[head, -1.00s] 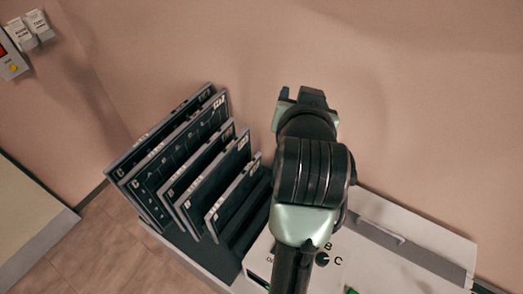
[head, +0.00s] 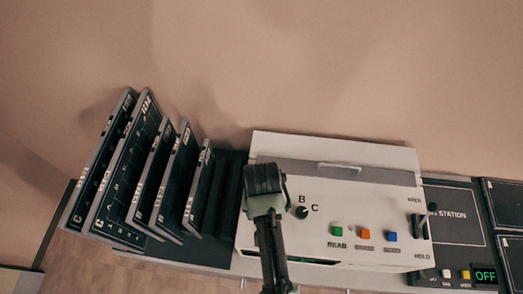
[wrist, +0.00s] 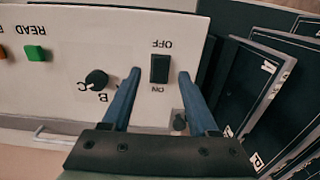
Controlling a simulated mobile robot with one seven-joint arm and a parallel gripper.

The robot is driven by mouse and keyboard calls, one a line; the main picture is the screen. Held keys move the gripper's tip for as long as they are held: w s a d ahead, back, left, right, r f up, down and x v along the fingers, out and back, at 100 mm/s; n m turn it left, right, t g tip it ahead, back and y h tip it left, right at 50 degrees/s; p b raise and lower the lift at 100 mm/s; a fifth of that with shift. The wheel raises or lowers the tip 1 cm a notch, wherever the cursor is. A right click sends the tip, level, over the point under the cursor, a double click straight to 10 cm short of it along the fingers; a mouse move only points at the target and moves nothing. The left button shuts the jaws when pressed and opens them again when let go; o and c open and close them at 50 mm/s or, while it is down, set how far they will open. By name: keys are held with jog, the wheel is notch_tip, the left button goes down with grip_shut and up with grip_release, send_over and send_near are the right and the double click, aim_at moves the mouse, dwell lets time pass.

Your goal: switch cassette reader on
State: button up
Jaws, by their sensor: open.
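The cassette reader (head: 400,180) is a white box with a grey band and handle on top, seen in the head view. In the wrist view its white front panel (wrist: 60,75) appears upside down. A black rocker switch (wrist: 160,68) sits there between the labels OFF and ON; I cannot tell which side is pressed. My gripper (wrist: 160,75) is open, with its two blue fingers on either side of the switch in the picture. Nothing is between them except the view of the panel. Whether they touch the panel is unclear. In the head view my arm hides the switch.
Several dark cassettes (head: 125,175) stand tilted in a rack left of the reader. The panel has a black knob (head: 302,213), green (head: 337,231), orange (head: 364,234) and blue (head: 391,237) buttons, and a lever (head: 417,227). A small display (head: 485,275) reads OFF.

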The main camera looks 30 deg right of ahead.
jog(key=shift+f, duration=2.2)
grip_shut()
